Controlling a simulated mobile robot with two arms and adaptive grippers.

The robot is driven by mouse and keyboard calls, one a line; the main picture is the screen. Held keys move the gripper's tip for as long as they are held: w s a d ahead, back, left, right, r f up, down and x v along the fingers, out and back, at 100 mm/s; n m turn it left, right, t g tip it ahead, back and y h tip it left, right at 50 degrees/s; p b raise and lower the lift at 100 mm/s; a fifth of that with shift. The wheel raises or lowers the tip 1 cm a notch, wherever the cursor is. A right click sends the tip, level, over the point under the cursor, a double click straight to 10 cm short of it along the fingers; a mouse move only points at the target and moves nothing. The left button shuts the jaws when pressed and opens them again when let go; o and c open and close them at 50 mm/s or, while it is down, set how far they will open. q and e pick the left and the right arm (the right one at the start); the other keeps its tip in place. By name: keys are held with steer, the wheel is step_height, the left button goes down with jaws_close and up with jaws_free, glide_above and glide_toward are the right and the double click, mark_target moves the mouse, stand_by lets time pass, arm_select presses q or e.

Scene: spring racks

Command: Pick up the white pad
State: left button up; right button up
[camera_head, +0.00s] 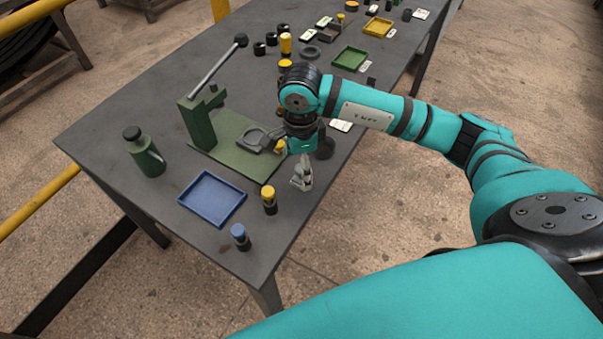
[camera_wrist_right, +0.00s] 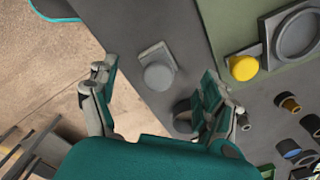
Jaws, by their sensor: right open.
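In the right wrist view a pale grey-white round pad (camera_wrist_right: 158,77) shows on a squarish grey piece on the dark table, near its edge. My right gripper (camera_wrist_right: 159,70) is open, with one finger on either side of the pad in that picture. No contact shows, and the height gap is hard to judge. In the head view my right gripper (camera_head: 302,178) points down over the table's near right edge, beside the green press. There the gripper covers the area of the pad, and I cannot make the pad out. My left gripper is not in view.
The green press (camera_head: 198,125), with a yellow knob (camera_wrist_right: 243,68) by its base, stands close to the gripper. A blue tray (camera_head: 212,199), yellow-topped cylinder (camera_head: 269,200), blue-topped cylinder (camera_head: 240,237) and green bottle (camera_head: 147,155) stand nearby. Trays and small parts fill the far end.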

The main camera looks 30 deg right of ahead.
steer(key=shift+s+f, duration=0.1)
steer(key=shift+f, duration=1.6)
steer(key=c, duration=1.3)
steer(key=shift+o, duration=0.2)
steer(key=shift+r, duration=0.15)
